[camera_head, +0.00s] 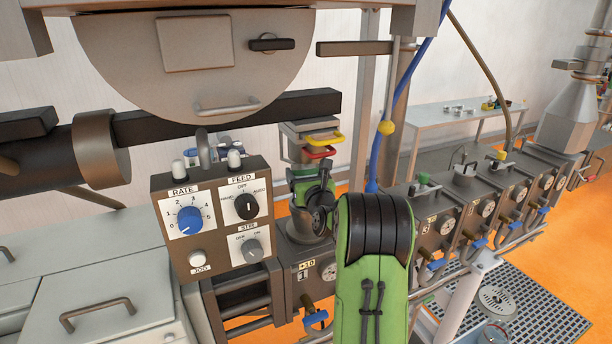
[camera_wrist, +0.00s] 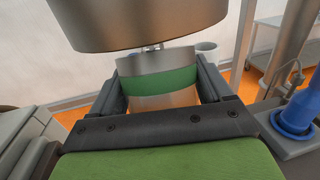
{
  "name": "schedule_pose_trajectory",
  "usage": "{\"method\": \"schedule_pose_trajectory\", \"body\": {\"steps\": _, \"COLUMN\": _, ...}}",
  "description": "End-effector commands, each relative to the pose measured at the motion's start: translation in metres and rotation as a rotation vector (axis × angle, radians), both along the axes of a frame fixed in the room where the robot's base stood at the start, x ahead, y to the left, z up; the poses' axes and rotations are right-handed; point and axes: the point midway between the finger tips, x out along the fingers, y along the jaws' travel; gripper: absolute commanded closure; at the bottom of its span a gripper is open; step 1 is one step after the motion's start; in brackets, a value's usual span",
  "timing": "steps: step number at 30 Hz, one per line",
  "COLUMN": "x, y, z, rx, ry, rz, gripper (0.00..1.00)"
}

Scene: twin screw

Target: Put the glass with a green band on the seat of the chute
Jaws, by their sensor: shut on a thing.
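The glass with a green band (camera_wrist: 160,84) is between the two dark fingers of my gripper (camera_wrist: 162,72) in the wrist view. My gripper is shut on it, with one finger on each side, and the glass looks roughly upright. A wide metal cylinder (camera_wrist: 140,25) hangs close above and hides part of the view over the glass. I cannot tell whether it touches the glass. The glass and the seat cannot be made out there.
A control box (camera_head: 215,215) with knobs stands just left of my arm. A blue hose (camera_head: 374,160) rises beside it, and its blue base (camera_wrist: 297,115) shows at right in the wrist view. Several machine units line the right. A grating (camera_head: 520,310) lies at lower right.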

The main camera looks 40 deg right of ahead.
Motion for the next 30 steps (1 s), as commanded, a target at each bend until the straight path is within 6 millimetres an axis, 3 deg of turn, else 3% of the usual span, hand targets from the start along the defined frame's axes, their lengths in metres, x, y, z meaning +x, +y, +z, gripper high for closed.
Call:
{"method": "schedule_pose_trajectory", "body": {"steps": 1, "x": -0.002, "y": 0.0, "z": -0.017, "rx": 0.022, "ry": 0.035, "rz": 0.0, "gripper": 0.17}}
{"method": "schedule_pose_trajectory", "body": {"steps": 5, "x": -0.002, "y": 0.0, "z": -0.016, "rx": 0.02, "ry": 0.032, "rz": -0.001, "gripper": 0.0}}
{"method": "schedule_pose_trajectory", "body": {"steps": 13, "x": -0.008, "y": 0.002, "z": -0.013, "rx": 0.016, "ry": 0.026, "rz": -0.002, "gripper": 0.0}}
{"method": "schedule_pose_trajectory", "body": {"steps": 24, "x": -0.09, "y": 0.041, "z": -0.015, "rx": 0.015, "ry": 0.023, "rz": -0.005, "gripper": 0.0}}
{"method": "schedule_pose_trajectory", "body": {"steps": 30, "x": -0.11, "y": 0.052, "z": -0.013, "rx": 0.015, "ry": 0.023, "rz": -0.003, "gripper": 0.0}}
